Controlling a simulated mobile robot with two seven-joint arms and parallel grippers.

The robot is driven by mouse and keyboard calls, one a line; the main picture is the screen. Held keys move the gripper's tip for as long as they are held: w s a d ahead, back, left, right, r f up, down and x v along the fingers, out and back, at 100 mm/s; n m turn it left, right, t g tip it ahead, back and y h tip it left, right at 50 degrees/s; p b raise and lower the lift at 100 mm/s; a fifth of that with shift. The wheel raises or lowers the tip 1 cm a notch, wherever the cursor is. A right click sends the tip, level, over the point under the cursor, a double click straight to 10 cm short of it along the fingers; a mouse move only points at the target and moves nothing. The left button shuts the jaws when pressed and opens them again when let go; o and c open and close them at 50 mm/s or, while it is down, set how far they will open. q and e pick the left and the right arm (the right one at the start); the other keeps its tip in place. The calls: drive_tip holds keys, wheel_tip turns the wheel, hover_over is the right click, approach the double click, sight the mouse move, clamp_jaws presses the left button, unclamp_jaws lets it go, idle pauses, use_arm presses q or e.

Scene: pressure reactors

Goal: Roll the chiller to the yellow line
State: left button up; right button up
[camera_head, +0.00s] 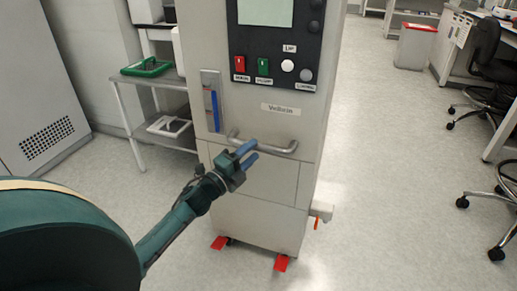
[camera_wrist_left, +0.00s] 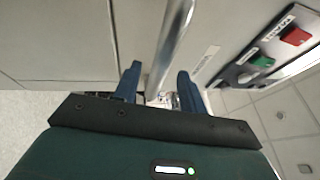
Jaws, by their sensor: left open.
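The chiller (camera_head: 258,225) is a tall pale cabinet in the middle of the head view, with a screen, buttons and a blue level gauge. A metal bar handle (camera_head: 280,149) crosses its front. My left gripper (camera_head: 247,155) is open at the handle. In the left wrist view, the handle (camera_wrist_left: 173,40) runs between the two blue fingers (camera_wrist_left: 158,85), with gaps visible beside it. Red pedals stick out at the chiller's foot, one on the left (camera_head: 219,242) and one on the right (camera_head: 281,263). No yellow line shows. My right gripper is not in view.
A grey shelf cart (camera_head: 122,102) with a green tray (camera_head: 147,67) stands left of the chiller. A small valve with an orange lever (camera_head: 317,223) juts from its right side. Clear floor (camera_head: 385,180) lies to the right, with a bin (camera_head: 415,48) and black chairs (camera_head: 487,45) beyond.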

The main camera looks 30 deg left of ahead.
sight(258, 146)
use_arm(q)
drive_tip(key=shift+x, duration=1.8)
drive_tip(key=shift+c, duration=0.4)
clamp_jaws()
